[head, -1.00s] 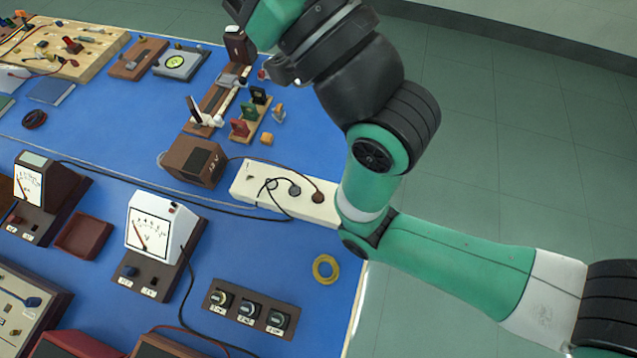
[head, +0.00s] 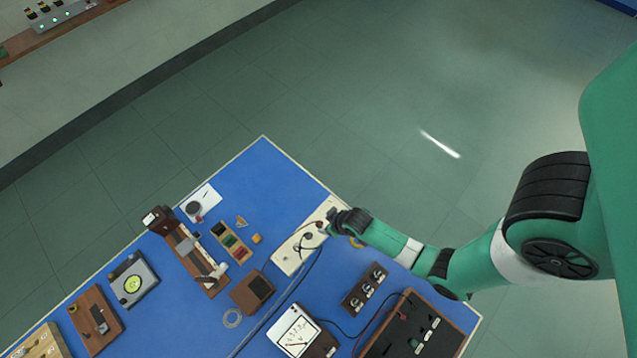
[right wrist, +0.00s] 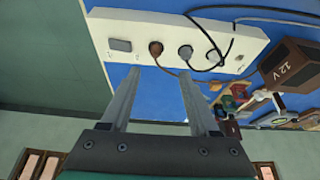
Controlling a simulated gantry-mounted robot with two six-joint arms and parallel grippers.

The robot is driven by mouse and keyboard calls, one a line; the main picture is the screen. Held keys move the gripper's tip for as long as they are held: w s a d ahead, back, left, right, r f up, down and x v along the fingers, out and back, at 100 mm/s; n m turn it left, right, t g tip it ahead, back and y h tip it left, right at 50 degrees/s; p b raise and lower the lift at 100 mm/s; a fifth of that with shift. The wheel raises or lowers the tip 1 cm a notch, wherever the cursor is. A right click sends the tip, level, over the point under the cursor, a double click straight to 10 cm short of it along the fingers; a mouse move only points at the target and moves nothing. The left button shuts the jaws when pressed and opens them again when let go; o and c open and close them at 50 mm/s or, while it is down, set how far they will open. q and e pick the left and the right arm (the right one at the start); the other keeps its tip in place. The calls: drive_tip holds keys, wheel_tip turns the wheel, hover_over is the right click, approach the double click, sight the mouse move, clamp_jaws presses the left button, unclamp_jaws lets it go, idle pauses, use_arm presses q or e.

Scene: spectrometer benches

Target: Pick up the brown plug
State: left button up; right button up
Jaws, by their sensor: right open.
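The white power strip (head: 286,256) lies near the bench edge and fills the top of the right wrist view (right wrist: 118,26). The brown plug (right wrist: 155,47) sits in the strip with a brown cord, between the strip's switch and a grey plug (right wrist: 185,52). My right gripper (right wrist: 160,70) is open and empty, with its two fingers pointing toward the brown plug, one to each side of it in the picture. I cannot tell the remaining gap. In the head view my right gripper (head: 333,218) is at the strip's far end, partly hiding it. My left gripper is not in view.
Open floor lies beyond the bench edge.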

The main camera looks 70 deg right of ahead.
drive_tip(key=r, duration=0.2)
drive_tip(key=b, duration=0.6)
hover_over(320, 223)
drive_tip(key=s+a, duration=0.1)
drive_tip(key=s, duration=0.1)
wheel_tip(320, 223, down, 7)
drive_tip(key=shift+a, duration=0.1)
drive_tip(key=b+x, duration=0.3)
drive_tip(key=x, duration=0.1)
drive_tip(key=shift+f, duration=0.35)
drive_tip(key=shift+w+f, duration=0.1)
drive_tip(key=shift+w, duration=0.05)
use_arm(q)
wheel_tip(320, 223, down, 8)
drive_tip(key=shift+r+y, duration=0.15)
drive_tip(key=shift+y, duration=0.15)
use_arm(e)
clamp_jaws()
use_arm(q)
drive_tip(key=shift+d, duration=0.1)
